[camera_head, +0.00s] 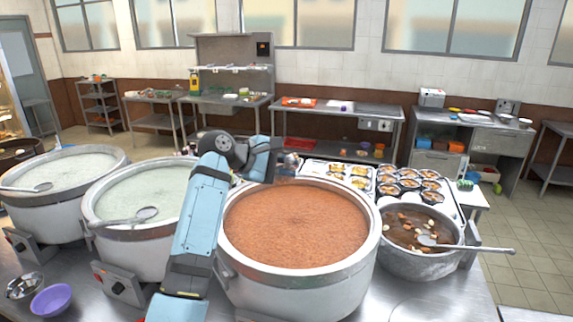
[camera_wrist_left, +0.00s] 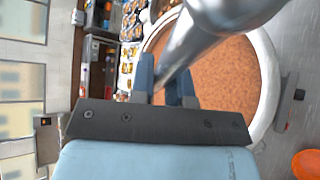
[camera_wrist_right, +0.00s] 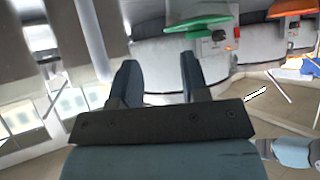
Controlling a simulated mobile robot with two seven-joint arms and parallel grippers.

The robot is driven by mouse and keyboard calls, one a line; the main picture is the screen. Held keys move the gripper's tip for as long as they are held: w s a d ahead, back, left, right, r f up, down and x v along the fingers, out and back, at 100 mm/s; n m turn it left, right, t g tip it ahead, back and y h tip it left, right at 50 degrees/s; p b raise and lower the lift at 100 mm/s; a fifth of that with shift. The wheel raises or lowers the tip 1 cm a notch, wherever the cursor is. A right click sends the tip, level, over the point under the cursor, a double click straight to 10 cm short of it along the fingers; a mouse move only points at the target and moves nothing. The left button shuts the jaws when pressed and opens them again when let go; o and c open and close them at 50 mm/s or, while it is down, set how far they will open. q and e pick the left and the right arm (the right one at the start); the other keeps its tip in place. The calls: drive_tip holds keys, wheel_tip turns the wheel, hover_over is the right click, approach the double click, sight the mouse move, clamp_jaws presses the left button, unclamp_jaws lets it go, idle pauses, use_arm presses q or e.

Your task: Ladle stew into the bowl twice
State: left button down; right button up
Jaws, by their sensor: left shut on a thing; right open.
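My left gripper (camera_head: 287,163) is above the far rim of the big pot of orange-brown stew (camera_head: 295,225). In the left wrist view, its fingers (camera_wrist_left: 168,88) are shut on a thick silver metal handle (camera_wrist_left: 205,42), which looks like a ladle's. The far end of the handle is out of that view, and the head view hides most of it behind my arm. A purple bowl (camera_head: 51,301) sits empty on the counter at the front left. My right gripper is out of the head view; in the right wrist view (camera_wrist_right: 157,85) it is open and empty.
Two pots of pale congee (camera_head: 62,171) (camera_head: 143,191) stand to the left with ladles on them. A metal pot of dark chunky stew (camera_head: 415,229) with a ladle (camera_head: 465,246) stands to the right. Trays of filled small bowls (camera_head: 409,186) lie behind. A small metal bowl (camera_head: 24,286) is beside the purple one.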

use_arm(q)
drive_tip(key=shift+s+a+f, duration=0.1)
drive_tip(key=shift+a+f, duration=0.05)
drive_tip(key=shift+a, duration=0.1)
drive_tip(key=s+a+n+t+y, duration=0.4)
drive_tip(key=s+a+n+y, duration=0.15)
drive_tip(key=s+a, duration=0.65)
drive_tip(key=s+a+n+t+y, duration=0.5)
drive_tip(key=s+a, duration=0.5)
drive_tip(key=a, duration=0.5)
wheel_tip(320, 180, down, 33)
drive_tip(key=n+b, duration=0.1)
drive_tip(key=shift+d+r+g, duration=0.15)
drive_tip(key=shift+r+g, duration=0.05)
drive_tip(key=shift+g, duration=0.2)
idle(1.8)
drive_tip(key=shift+n+b, duration=0.25)
drive_tip(key=shift+b, duration=0.05)
